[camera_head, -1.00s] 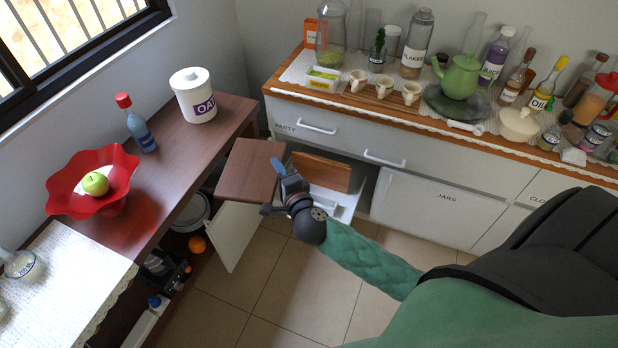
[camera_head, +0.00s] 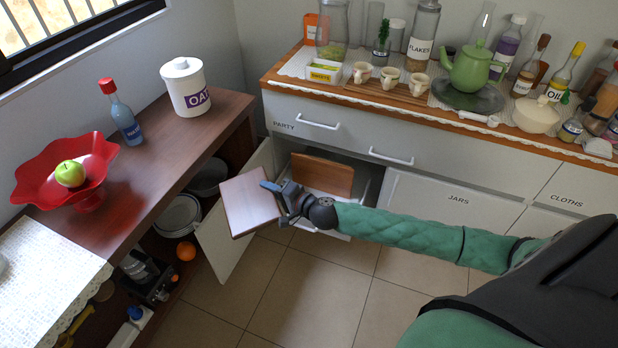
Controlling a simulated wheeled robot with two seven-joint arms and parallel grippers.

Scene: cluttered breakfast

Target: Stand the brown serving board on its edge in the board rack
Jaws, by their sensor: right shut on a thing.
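The brown serving board (camera_head: 248,204) is held in the air by my right gripper (camera_head: 277,190), left of the open lower cupboard. The gripper is shut on the board's right edge. The board's broad face shows, slightly tilted. Another, lighter brown board (camera_head: 322,175) stands upright inside the open cupboard, behind and right of my gripper. The rack itself cannot be made out clearly; my gripper and wrist hide part of the cupboard's lower front. My left gripper is not in view.
An open white cupboard door (camera_head: 222,240) is close below the held board. The dark wooden side table (camera_head: 150,165) with the red bowl (camera_head: 60,185) and oats canister (camera_head: 187,90) stands left. The crowded counter (camera_head: 400,105) is above the cupboard. The tiled floor (camera_head: 310,295) is clear.

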